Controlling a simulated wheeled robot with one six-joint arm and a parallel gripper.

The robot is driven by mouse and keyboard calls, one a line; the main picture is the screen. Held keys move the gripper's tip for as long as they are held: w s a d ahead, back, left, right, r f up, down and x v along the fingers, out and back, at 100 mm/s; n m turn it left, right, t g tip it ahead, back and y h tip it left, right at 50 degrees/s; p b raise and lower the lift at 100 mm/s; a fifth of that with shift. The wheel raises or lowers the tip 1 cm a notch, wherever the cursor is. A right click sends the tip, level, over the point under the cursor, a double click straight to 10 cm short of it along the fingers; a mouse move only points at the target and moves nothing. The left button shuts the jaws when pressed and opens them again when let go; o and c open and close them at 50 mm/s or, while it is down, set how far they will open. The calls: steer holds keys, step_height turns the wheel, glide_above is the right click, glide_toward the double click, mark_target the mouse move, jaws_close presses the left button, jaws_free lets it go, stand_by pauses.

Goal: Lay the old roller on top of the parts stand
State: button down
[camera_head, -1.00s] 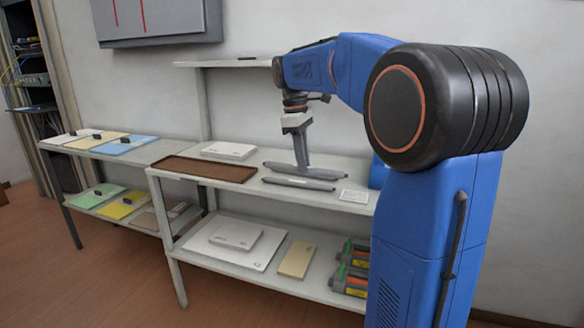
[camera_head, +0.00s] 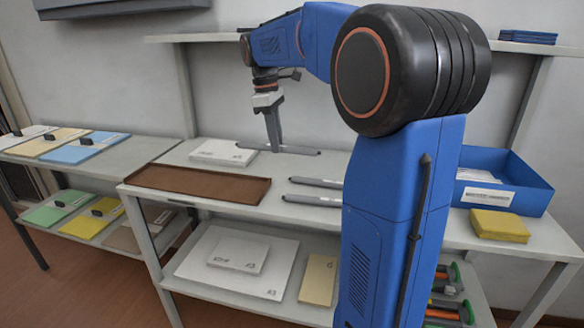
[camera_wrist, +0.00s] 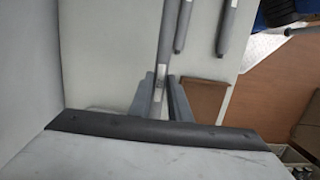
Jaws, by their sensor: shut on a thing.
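My gripper (camera_head: 275,146) is shut on a long dark grey roller (camera_head: 297,150), which it holds level above the bench top. In the wrist view the held roller (camera_wrist: 168,40) runs up from between the fingers (camera_wrist: 158,105). Two similar grey rollers lie on the bench to the right, a farther one (camera_head: 318,182) and a nearer one (camera_head: 315,200). They also show in the wrist view, one near the held roller (camera_wrist: 183,28) and one farther right (camera_wrist: 227,28). I cannot tell for sure which thing is the parts stand.
A brown tray (camera_head: 200,185) lies on the bench, with a white box (camera_head: 222,152) behind it. A blue bin (camera_head: 525,178) and a yellow pad stack (camera_head: 498,225) are at the right. A lower table with coloured folders (camera_head: 98,147) stands left. A wall shelf (camera_head: 210,37) runs above.

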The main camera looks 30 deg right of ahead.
mark_target(279, 175)
steer(key=shift+f, duration=3.75)
steer(key=c, duration=1.7)
jaws_free()
steer(key=shift+f, duration=0.1)
steer(key=shift+o, duration=0.2)
